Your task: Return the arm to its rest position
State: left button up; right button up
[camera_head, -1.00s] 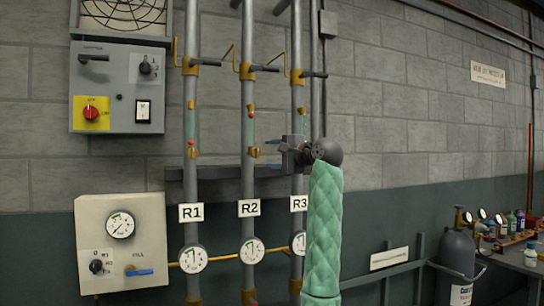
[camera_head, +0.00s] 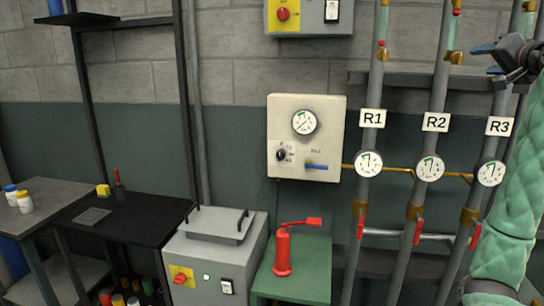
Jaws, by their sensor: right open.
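My right arm, in a green quilted sleeve, rises along the right edge of the head view. My right gripper (camera_head: 488,58) is at its top, raised beside the upper part of the R3 pipe (camera_head: 505,98). It is open, and I see nothing held between its fingers. It overlaps the pipe in the picture; I cannot tell whether it touches. My left gripper is out of view.
Pipes R1 (camera_head: 373,93) and R2 (camera_head: 438,93) stand left of R3, with gauges and red-handled valves. A cream panel (camera_head: 334,128) hangs on the wall. Below are a grey machine (camera_head: 205,257), a red hand pump (camera_head: 283,250) on a green stand, and a black table (camera_head: 140,215).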

jog(key=a+f+n+g+h, duration=0.25)
jog(key=a+f+n, duration=0.45)
jog(key=a+f, duration=0.95)
jog(key=s+a+f+n+g+y, duration=0.1)
jog(key=s+a+f, duration=0.15)
jog(key=f, duration=0.75)
jog(key=s+a+f+n+g, duration=0.15)
jog(key=a+f, duration=0.25)
jog(key=f, duration=0.6)
jog(key=s+a+f+g+y, duration=0.1)
jog(key=s+a+f, duration=0.2)
jog(key=f, duration=0.6)
jog(key=s+a+f+g, duration=0.3)
jog(key=s+a+f, duration=0.1)
jog(key=s+f, duration=0.8)
jog(key=s+a+f+g+y, duration=0.1)
jog(key=s+a+f+g, duration=0.2)
jog(key=s+f, duration=0.9)
jog(key=s+a+f+g, duration=0.3)
jog(key=s+a+f, duration=0.1)
jog(key=s+f, duration=0.9)
jog(key=shift+s+a+g+y, duration=0.35)
jog(key=shift+s+a+g, duration=0.05)
jog(key=shift+s, duration=0.15)
jog(key=shift+f+n, duration=0.1)
jog(key=shift+n, duration=0.15)
